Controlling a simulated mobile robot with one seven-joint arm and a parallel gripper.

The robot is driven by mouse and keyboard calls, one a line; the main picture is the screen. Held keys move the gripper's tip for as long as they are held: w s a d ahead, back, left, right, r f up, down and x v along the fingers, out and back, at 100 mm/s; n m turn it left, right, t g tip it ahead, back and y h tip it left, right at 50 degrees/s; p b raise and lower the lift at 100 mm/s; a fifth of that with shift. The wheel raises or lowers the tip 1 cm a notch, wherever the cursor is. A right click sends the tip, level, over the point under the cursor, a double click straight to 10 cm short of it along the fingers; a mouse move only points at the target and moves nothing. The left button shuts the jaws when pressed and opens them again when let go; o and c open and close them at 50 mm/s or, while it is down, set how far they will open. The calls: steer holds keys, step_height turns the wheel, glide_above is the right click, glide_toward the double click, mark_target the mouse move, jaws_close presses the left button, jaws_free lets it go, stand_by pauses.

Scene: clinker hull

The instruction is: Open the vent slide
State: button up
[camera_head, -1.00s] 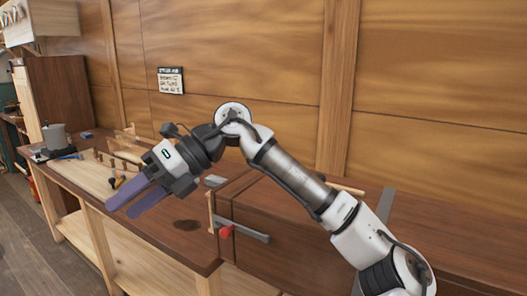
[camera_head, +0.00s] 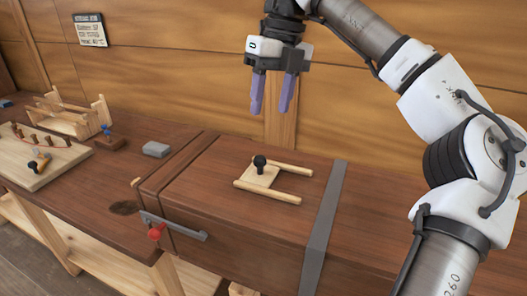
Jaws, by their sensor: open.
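The vent slide (camera_head: 261,176) is a small pale wooden plate with a black knob (camera_head: 259,161) standing on it. It sits between two pale wooden rails (camera_head: 268,191) on top of a brown wooden chest, at the left end of the rails. Bare brown wood shows between the rails to its right. My gripper (camera_head: 271,108) is open and empty, its two purple fingers pointing down. It is in the air above the slide and apart from it.
The brown chest (camera_head: 205,215) has a grey metal strap (camera_head: 322,225) across it. A grey bar with a red knob (camera_head: 156,232) is at its front left. A grey block (camera_head: 156,149), a peg board (camera_head: 38,163) and a wooden rack (camera_head: 75,117) are on the bench. The wall is behind.

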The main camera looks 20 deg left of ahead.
mark_target(261, 157)
steer(key=f, duration=0.4)
steer(key=s+a+f+p, duration=0.1)
steer(key=f, duration=0.3)
steer(key=s+f, duration=0.1)
steer(key=f, duration=0.2)
steer(key=shift+a+f+p, duration=0.2)
steer(key=shift+f+p, duration=0.15)
steer(key=shift+f, duration=0.05)
jaws_close()
